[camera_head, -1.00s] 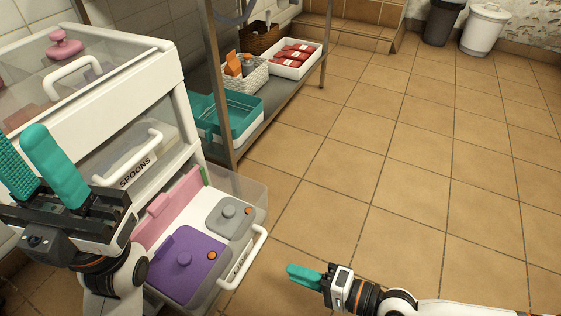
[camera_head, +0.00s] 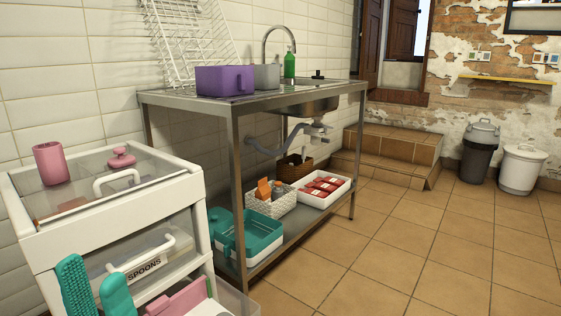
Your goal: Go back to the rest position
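My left gripper (camera_head: 97,285) is at the lower left of the head view, in front of the white drawer unit (camera_head: 120,207). Its two teal fingers point up and stand apart with nothing between them. Its wrist is below the picture edge. My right gripper is out of view. The drawer labelled SPOONS (camera_head: 143,269) is seen behind and above the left fingers. Below it a lower drawer (camera_head: 236,300) sticks out, with a pink lidded container (camera_head: 180,301) in it, partly cut off.
A pink cup (camera_head: 50,163) and a pink-knobbed lid (camera_head: 122,158) are on the unit's top. The metal sink table (camera_head: 185,100) bears a purple container (camera_head: 224,80); its shelf holds a teal basket (camera_head: 245,240) and a white tray (camera_head: 322,189).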

